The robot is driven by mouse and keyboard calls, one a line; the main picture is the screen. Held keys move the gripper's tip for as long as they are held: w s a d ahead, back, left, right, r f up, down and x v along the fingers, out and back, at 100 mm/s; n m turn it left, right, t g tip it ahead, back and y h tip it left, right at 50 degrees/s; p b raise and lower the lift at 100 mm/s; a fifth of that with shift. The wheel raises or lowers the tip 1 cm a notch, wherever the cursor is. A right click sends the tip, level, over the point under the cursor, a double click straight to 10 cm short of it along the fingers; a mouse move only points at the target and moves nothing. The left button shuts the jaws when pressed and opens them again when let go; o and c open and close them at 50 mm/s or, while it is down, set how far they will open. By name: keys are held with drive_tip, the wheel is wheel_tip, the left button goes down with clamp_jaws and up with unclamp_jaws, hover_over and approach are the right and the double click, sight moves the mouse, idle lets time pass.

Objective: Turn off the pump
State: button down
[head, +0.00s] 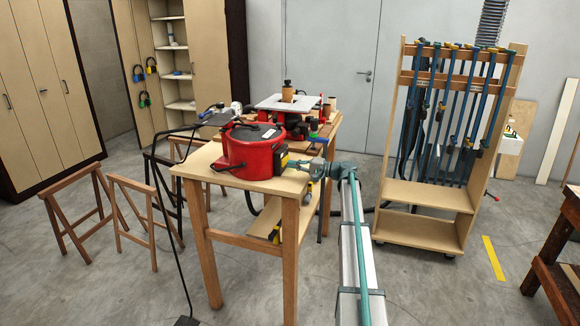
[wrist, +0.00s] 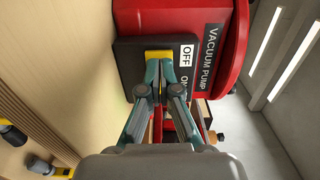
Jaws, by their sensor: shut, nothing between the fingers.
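The red vacuum pump (head: 250,152) stands on a wooden worktable (head: 215,163) in the head view. In the wrist view the pump (wrist: 228,20) bears the words VACUUM PUMP. A black switch panel (wrist: 128,62) is on its side, with a white OFF label (wrist: 186,56) and an ON marking partly hidden by a finger. A yellow part (wrist: 158,56) shows on the panel just beyond my fingertips. My gripper (wrist: 161,72) is shut and empty, directly in front of the panel. I cannot tell if it touches the switch, and the switch's position is hidden. In the head view my gripper (head: 297,165) is beside the pump.
A machine with a pale top (head: 288,103) stands behind the pump. A rack of clamps (head: 447,110) stands to the right. Wooden trestles (head: 125,205) are at the left. A black stand (head: 160,210) rises by the worktable. Open floor lies in front.

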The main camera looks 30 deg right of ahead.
drive_tip(key=s+a+b+v, duration=0.1)
drive_tip(key=b+v, duration=0.1)
drive_tip(key=v, duration=1)
drive_tip(key=shift+s+b, duration=0.35)
drive_tip(key=shift+d, duration=0.1)
